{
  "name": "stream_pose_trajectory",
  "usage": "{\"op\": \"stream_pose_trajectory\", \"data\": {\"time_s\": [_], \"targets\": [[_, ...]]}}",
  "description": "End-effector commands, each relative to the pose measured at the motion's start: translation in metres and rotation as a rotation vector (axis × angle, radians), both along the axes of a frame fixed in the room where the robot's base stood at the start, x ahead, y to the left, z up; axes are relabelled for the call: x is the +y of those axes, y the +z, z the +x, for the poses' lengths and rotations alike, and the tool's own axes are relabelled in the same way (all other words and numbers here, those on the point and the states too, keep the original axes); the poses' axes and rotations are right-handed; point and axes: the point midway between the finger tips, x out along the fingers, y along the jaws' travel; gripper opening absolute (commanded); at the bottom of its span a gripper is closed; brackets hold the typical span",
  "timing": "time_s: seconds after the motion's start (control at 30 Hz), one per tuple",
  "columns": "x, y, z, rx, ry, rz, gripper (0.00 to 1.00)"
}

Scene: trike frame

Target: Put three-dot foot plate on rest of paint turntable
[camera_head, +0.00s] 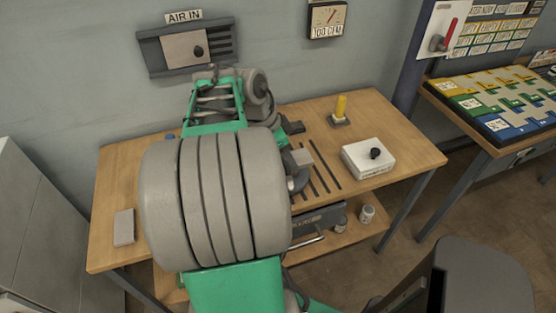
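My green and grey arm fills the middle of the view and covers much of the wooden bench (410,150). I cannot make out my gripper's fingers; they seem hidden behind the arm. I cannot identify a three-dot foot plate, as no dots show. A small grey block (303,158) stands by the dark slots in the bench top, just right of my arm. A flat grey block (124,227) lies at the bench's left end. I cannot identify the paint turntable or its rest for certain.
A white box with a black knob (368,160) and a yellow peg on a dark base (341,110) stand on the bench's right half. Jars (367,214) stand on the lower shelf. A second table (500,110) with a coloured board is at right. A dark seat (485,275) is front right.

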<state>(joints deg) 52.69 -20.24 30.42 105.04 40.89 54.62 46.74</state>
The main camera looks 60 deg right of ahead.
Motion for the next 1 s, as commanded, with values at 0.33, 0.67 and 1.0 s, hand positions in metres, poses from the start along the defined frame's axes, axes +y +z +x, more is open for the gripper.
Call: {"op": "stream_pose_trajectory", "data": {"time_s": [0.33,0.67,1.0], "targets": [[-0.051,-0.058,0.049,0.001,0.002,0.001,0.0],[-0.06,-0.098,0.057,0.002,0.003,0.002,0.0],[-0.061,-0.108,0.058,-0.002,0.003,-0.002,0.0]]}}
